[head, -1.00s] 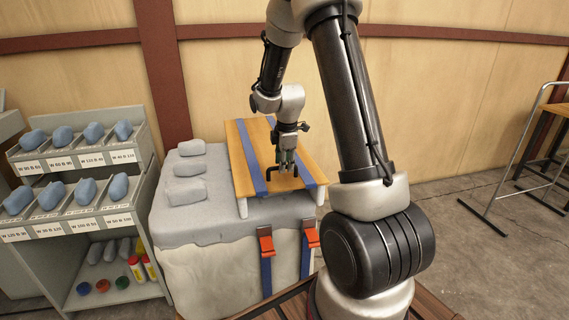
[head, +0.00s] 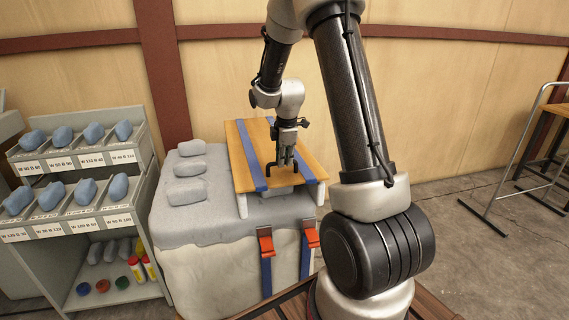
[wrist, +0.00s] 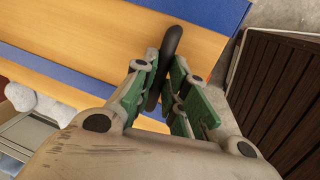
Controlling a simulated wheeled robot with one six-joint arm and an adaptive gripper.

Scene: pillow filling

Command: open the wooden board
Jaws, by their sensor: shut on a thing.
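The wooden board (head: 243,165) lies over the grey block, with blue straps across it and a black handle (head: 268,169) near its right front part. In the head view its near edge stands slightly raised, with grey showing in the gap beneath. My gripper (head: 281,163) points down at the handle and is shut on it. The wrist view shows the green finger pads (wrist: 166,57) on both sides of the dark handle bar (wrist: 173,40), with the board (wrist: 105,40) beyond. What lies under the board is mostly hidden.
The board rests above a large grey-topped block (head: 190,226) with several grey lumps at its left. Orange buckles (head: 265,242) hang on straps at its front. A shelf rack (head: 75,225) with blue-grey stones stands left. A metal rail (head: 490,232) stands far right on open floor.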

